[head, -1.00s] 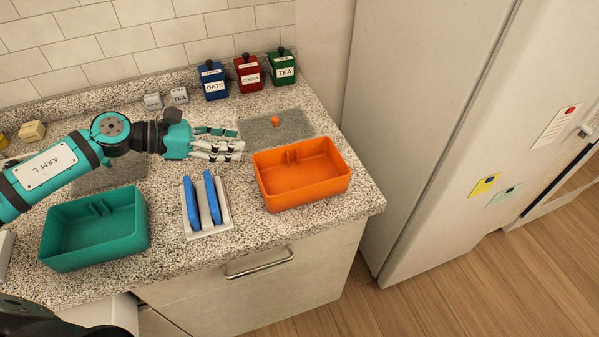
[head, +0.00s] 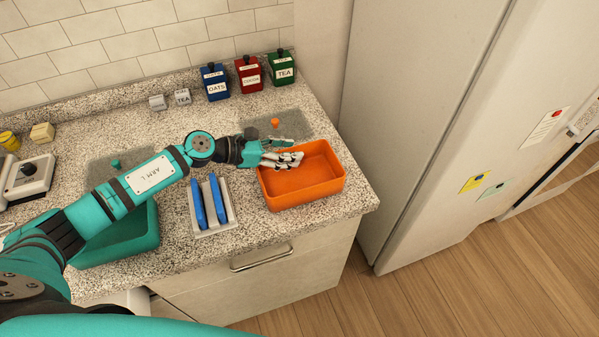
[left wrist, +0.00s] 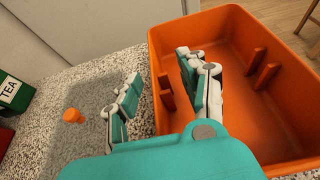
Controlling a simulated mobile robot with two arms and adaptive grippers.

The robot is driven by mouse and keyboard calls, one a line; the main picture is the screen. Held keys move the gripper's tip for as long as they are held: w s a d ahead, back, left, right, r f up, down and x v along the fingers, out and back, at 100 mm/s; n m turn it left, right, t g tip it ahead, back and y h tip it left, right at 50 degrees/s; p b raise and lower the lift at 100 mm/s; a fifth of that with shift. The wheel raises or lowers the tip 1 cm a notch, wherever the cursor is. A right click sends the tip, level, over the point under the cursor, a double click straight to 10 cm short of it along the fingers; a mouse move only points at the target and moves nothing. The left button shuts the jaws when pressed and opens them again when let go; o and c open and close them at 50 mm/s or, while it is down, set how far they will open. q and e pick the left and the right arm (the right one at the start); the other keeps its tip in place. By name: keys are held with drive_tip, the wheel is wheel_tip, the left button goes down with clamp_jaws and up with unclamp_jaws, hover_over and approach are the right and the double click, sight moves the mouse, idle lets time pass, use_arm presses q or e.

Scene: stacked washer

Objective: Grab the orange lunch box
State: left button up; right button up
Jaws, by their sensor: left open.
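The orange lunch box (head: 318,185) is an open, empty tub on the right end of the granite counter, near its front edge. It also fills the right of the left wrist view (left wrist: 235,40), where small upright tabs show inside it. My left gripper (head: 285,152) is open at the box's left back corner. In the left wrist view the gripper (left wrist: 158,85) has one finger over the inside of the box and the other outside, above the mat, with the box's left wall between them. I cannot tell whether either finger touches the wall. My right gripper is not in view.
A teal tub (head: 125,240) stands at the left, partly behind my arm. A white rack (head: 229,212) with blue slabs stands between the tubs. A grey mat (head: 295,124) with an orange knob lies behind the box. Canisters (head: 215,85) line the wall; a fridge (head: 430,120) stands right.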

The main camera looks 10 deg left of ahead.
use_arm(q)
clamp_jaws()
idle(0.3)
drive_tip(key=shift+r, duration=0.15)
idle(0.3)
